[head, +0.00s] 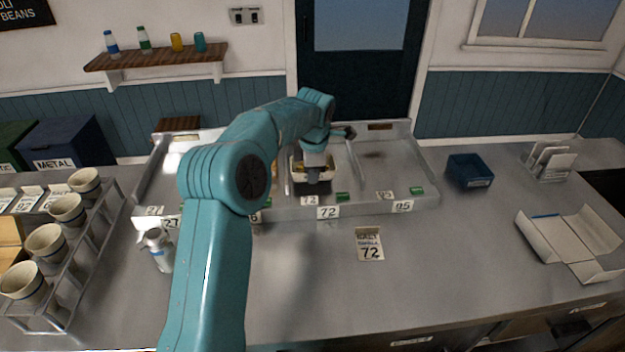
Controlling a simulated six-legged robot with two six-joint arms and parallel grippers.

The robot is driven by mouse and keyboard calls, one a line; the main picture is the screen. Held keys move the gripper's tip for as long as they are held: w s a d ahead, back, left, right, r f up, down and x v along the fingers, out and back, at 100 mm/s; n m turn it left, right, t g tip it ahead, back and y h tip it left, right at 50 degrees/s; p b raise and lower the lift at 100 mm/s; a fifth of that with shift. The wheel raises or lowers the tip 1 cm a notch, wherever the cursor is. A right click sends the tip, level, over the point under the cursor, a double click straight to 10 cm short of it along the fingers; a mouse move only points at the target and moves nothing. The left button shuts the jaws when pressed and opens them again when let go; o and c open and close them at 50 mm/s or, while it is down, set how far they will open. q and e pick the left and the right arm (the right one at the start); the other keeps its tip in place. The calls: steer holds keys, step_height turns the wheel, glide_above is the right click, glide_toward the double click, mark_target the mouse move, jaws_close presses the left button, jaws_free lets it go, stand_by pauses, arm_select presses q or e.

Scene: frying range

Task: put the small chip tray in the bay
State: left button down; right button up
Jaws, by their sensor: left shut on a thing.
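My left gripper (314,173) is at the metal range (230,212) in the middle of the counter, shut on the small chip tray (312,187). The tray looks dark at its front, with yellowish contents showing at its rim. It is in or just over a bay beside a thin metal divider (357,165); I cannot tell whether it touches the bay floor. My forearm and wrist hide much of the left bays and part of the tray. The label 72 (328,212) is on the range's front edge below the tray. My right gripper is out of view.
A card reading 72 (369,244) lies on the counter before the range. A blue bin (470,171) and an open white box (568,240) are at the right. A cup rack (85,255) and a bottle (158,250) are at the left. The front middle counter is clear.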

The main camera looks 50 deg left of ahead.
arm_select(q)
steer(key=shift+w+f, duration=0.2)
steer(key=shift+f, duration=0.65)
steer(key=shift+s+f, duration=0.1)
steer(key=shift+f, duration=0.2)
steer(key=shift+s+r, duration=0.1)
steer(key=shift+s, duration=0.25)
steer(key=shift+w+f, duration=0.3)
steer(key=c, duration=1.3)
jaws_free()
steer(key=shift+s+r, duration=0.15)
steer(key=shift+s, duration=0.05)
steer(key=shift+w+r, duration=0.2)
steer(key=shift+r, duration=0.2)
steer(key=r, duration=0.3)
steer(key=s+d+r, duration=0.1)
steer(key=r, duration=0.3)
steer(key=d+r, duration=0.1)
steer(key=r, duration=0.3)
steer(key=shift+s, duration=0.3)
steer(key=shift+w+a, duration=0.1)
